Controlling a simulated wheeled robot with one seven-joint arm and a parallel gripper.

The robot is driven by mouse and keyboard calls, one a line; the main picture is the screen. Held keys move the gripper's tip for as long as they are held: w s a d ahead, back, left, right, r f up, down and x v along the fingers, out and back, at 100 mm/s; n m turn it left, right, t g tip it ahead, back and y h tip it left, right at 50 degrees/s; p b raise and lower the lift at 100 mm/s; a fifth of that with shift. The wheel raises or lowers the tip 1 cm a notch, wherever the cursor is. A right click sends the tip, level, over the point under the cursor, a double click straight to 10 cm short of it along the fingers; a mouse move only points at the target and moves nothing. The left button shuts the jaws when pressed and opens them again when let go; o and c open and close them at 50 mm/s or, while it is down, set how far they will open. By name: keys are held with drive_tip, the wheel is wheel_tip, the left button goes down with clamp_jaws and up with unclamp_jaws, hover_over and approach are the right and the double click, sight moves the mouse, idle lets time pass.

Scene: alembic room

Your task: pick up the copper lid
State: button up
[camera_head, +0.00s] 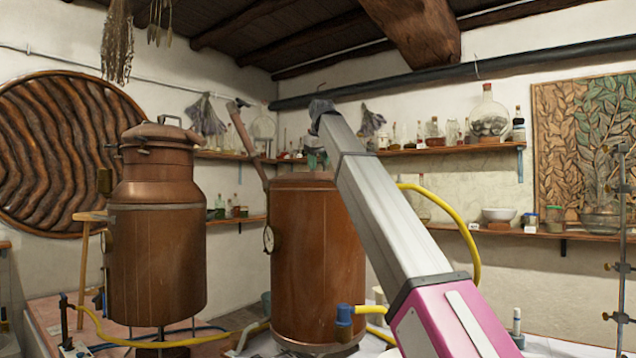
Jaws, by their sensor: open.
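A domed copper lid (160,132) with a small loop handle sits on top of the left copper still (155,255). My gripper (315,155) is small and partly hidden at the far end of my arm, above the rim of the middle copper vessel (318,260). It is open, though its fingers are hard to make out. It is well to the right of the domed lid and apart from it. The middle vessel's top shows only as a thin edge, partly covered by my arm.
A copper pipe (250,150) slants up beside the middle vessel. A yellow hose (460,220) curves behind my arm. Wall shelves (450,147) hold bottles and jars. A metal stand (620,265) is at the right edge. Open air lies between the two copper vessels.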

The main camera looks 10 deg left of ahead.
drive_tip(key=shift+w+f, duration=0.1)
drive_tip(key=shift+f, duration=0.2)
clamp_jaws()
idle(1.2)
